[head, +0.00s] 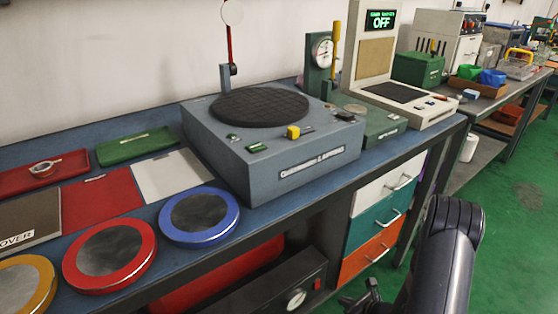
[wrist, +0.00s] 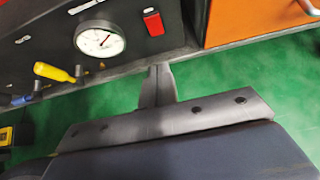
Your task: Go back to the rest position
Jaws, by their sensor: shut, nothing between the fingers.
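My gripper (wrist: 158,82) shows in the wrist view with its fingers together and nothing between them. It is over the green floor (wrist: 225,72), in front of the lower part of the bench and apart from it. In the head view my dark arm rises at the lower right, and part of my gripper (head: 366,299) shows at the bottom edge.
The bench carries a grey machine (head: 270,150) with a round black plate, and blue (head: 232,232), red (head: 150,265) and yellow (head: 48,300) rimmed discs. Drawers (head: 375,222) stand below. A dial gauge (wrist: 100,38) and yellow handle (wrist: 52,72) are near my gripper. Green floor at right is clear.

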